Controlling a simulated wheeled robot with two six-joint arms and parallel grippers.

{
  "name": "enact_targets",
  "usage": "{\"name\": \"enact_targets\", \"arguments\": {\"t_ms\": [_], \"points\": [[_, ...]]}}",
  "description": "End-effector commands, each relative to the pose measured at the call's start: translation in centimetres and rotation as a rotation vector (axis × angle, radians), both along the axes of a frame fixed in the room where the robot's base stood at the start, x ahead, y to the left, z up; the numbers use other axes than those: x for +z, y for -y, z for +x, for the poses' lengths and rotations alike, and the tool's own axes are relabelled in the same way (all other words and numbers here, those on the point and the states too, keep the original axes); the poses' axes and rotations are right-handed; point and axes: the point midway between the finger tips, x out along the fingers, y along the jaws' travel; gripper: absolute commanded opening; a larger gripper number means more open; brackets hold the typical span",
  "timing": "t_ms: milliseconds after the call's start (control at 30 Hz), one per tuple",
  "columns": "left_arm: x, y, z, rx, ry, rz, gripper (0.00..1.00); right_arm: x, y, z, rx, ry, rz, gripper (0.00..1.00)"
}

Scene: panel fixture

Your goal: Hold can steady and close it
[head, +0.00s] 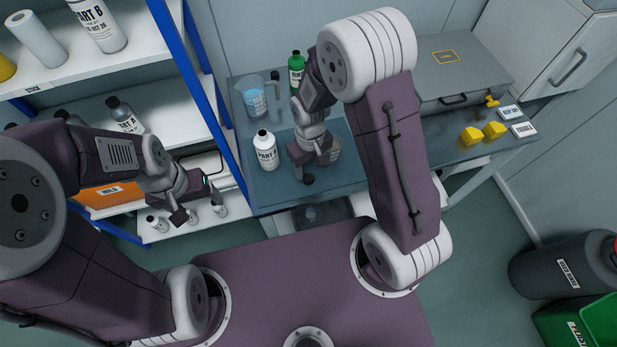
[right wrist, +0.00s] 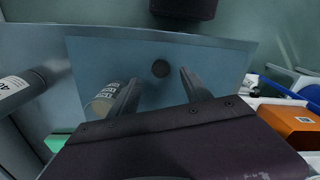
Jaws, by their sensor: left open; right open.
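A small can (head: 335,150) with a printed label stands on the blue mat, partly hidden behind my right gripper in the head view. In the right wrist view the can (right wrist: 104,97) is just outside the left finger, with its tan top partly showing; I cannot tell whether they touch. A small round black cap (head: 308,179) lies on the mat. In the right wrist view the cap (right wrist: 160,68) shows between the fingertips. My right gripper (head: 311,166) is open and empty, pointing down. My left gripper (head: 196,207) is open and empty, away from the can.
A white bottle (head: 265,150) stands on the mat left of my right gripper. A blue-filled beaker (head: 255,100) and green bottle (head: 296,73) stand behind. A shelf's blue post (head: 205,100) stands near my left arm.

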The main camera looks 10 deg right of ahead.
Motion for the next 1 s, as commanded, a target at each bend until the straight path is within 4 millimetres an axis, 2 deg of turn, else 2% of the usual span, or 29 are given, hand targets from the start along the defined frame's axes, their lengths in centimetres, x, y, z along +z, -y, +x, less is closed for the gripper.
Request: {"name": "enact_targets", "arguments": {"t_ms": [100, 367, 700, 1000], "points": [[0.0, 0.0, 0.0, 0.000, 0.000, 0.000, 0.77, -0.8, 0.0, 0.0, 0.000, 0.000, 0.000, 0.57], [0.0, 0.0, 0.0, 0.000, 0.000, 0.000, 0.77, -0.8, 0.0, 0.0, 0.000, 0.001, 0.000, 0.57], [0.2, 0.0, 0.0, 0.000, 0.000, 0.000, 0.77, -5.5, -0.2, 0.1, 0.000, -0.001, 0.000, 0.57], [0.2, 0.0, 0.0, 0.000, 0.000, 0.000, 0.77, -6.0, -0.2, 0.1, 0.000, 0.001, 0.000, 0.57]]}}
